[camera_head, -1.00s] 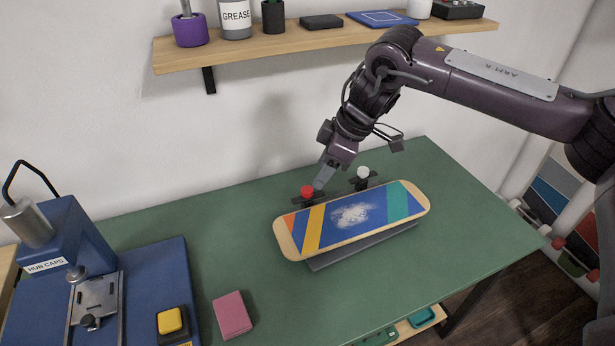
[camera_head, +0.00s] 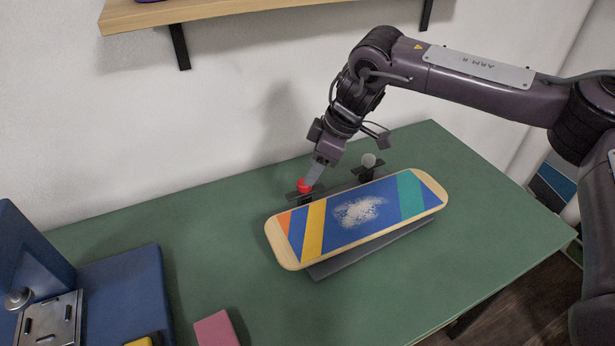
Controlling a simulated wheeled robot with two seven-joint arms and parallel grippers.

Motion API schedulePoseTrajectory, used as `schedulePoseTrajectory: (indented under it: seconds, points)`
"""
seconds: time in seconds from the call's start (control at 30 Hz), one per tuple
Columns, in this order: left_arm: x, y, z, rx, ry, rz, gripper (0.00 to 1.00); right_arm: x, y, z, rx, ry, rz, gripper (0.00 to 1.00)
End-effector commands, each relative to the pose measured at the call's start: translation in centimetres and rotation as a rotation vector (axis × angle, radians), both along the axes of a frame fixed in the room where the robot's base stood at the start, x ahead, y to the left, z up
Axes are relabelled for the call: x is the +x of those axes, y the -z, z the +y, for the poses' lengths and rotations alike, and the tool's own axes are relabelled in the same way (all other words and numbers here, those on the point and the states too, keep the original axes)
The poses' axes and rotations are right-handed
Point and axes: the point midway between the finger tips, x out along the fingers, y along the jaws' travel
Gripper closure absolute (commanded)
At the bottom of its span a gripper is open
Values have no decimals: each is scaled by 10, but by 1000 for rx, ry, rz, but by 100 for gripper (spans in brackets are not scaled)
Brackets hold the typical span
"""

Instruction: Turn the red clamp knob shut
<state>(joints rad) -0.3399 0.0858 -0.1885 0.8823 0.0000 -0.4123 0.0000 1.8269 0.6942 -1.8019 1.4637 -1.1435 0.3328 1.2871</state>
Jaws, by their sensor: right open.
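The red clamp knob (camera_head: 303,187) sits on a dark clamp behind the left end of the skateboard deck (camera_head: 357,213). My right gripper (camera_head: 312,176) comes down from above with its fingertips at the knob, overlapping its right side in the view. The jaws are open; I cannot tell whether they touch the knob or straddle it. The deck, with blue, yellow, orange and teal stripes and a pale worn patch, lies on a grey stand (camera_head: 350,265). My left gripper is not in view.
A white knob (camera_head: 369,160) stands on a second clamp right of the red one. A blue press (camera_head: 110,295) is at the lower left, with a pink block (camera_head: 215,329) beside it. A wooden shelf (camera_head: 190,12) hangs above. The green table (camera_head: 200,230) is clear left of the deck.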

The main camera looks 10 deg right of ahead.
Motion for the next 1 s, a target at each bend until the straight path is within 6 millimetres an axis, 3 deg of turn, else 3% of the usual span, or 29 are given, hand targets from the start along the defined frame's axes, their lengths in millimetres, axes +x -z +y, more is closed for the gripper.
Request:
schedulePoseTrajectory:
  seconds: [0.1, 0.3, 0.63, 0.9, 1.0]
  points:
    - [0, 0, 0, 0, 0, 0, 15, 3, 19, 7, -2, -1, 3, 49]
    - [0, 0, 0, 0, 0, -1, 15, 6, 37, 14, -2, 0, 1, 49]
    - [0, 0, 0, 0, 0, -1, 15, 7, 40, 15, 0, 1, 0, 50]
    - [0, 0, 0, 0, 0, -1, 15, 7, 40, 15, 0, 1, 0, 85]
    - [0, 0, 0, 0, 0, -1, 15, 7, 40, 15, 0, 1, 0, 93]
